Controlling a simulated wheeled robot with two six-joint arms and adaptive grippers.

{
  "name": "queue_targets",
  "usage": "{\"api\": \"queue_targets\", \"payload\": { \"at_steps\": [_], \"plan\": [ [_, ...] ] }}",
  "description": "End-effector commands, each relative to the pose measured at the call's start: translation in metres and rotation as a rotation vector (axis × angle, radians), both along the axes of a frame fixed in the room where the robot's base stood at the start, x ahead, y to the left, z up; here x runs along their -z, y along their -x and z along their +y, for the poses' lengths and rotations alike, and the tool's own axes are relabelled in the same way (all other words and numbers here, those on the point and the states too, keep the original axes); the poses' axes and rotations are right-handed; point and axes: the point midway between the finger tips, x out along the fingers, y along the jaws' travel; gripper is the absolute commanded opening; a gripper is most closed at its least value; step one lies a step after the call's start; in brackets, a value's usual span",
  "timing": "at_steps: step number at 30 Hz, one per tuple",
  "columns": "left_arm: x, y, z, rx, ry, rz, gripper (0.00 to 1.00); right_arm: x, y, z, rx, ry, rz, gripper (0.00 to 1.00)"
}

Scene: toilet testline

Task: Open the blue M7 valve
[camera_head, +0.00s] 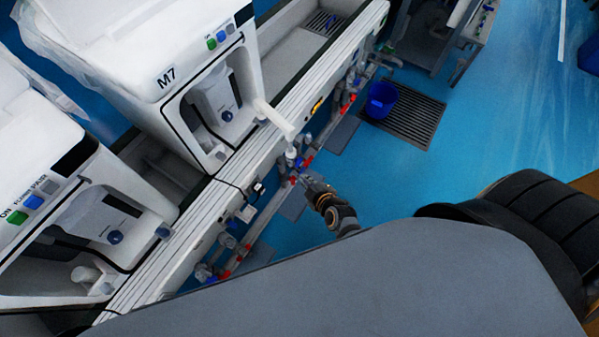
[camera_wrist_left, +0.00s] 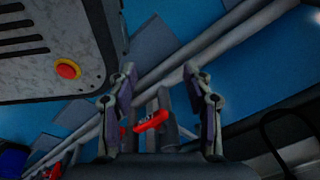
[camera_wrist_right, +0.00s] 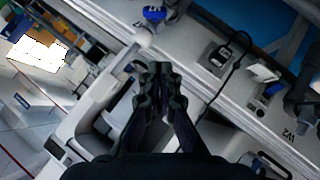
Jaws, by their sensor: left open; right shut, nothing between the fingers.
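The M7 machine (camera_head: 160,85) is white and carries an "M7" label. Below its front, a small blue valve handle (camera_head: 298,163) sits on the piping, close to the tip of my right gripper (camera_head: 304,178). In the right wrist view, my right gripper (camera_wrist_right: 160,72) is shut and empty. A blue handle (camera_wrist_right: 154,14) shows beyond its fingertips, apart from them; I cannot tell whether it is the same valve. In the left wrist view, my left gripper (camera_wrist_left: 160,76) is open, with a red handle (camera_wrist_left: 150,121) seen between its fingers. I cannot make out my left gripper in the head view.
Red handles and pipes run along the bench's front edge (camera_head: 215,200). A second white machine (camera_head: 50,190) stands at the left. A blue bucket (camera_head: 381,99) stands on a dark floor grate (camera_head: 412,117). Blue floor (camera_head: 500,120) to the right is clear.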

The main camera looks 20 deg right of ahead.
Motion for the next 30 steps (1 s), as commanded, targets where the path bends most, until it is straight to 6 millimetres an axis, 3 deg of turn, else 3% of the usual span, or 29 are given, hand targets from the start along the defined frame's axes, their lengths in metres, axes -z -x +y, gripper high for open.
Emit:
{"api": "queue_targets", "payload": {
  "at_steps": [6, 16, 20, 24, 30],
  "plan": [
    [0.017, 0.000, 0.000, 0.000, 0.000, 0.000, 0.51, 0.020, -0.023, 0.003, 0.000, -0.001, -0.001, 0.00],
    [0.080, 0.000, 0.000, 0.000, 0.000, 0.000, 0.51, 0.068, -0.082, 0.011, 0.000, -0.002, -0.002, 0.00],
    [0.103, 0.000, -0.001, 0.000, 0.000, 0.000, 0.51, 0.085, -0.089, 0.000, 0.001, 0.002, 0.001, 0.00],
    [0.101, -0.021, 0.000, 0.000, -0.001, -0.011, 0.51, 0.088, -0.092, -0.005, 0.001, 0.000, 0.001, 0.00],
    [0.101, -0.030, 0.000, 0.000, -0.001, -0.011, 0.51, 0.090, -0.095, -0.008, 0.002, -0.001, 0.002, 0.00]
  ]
}}
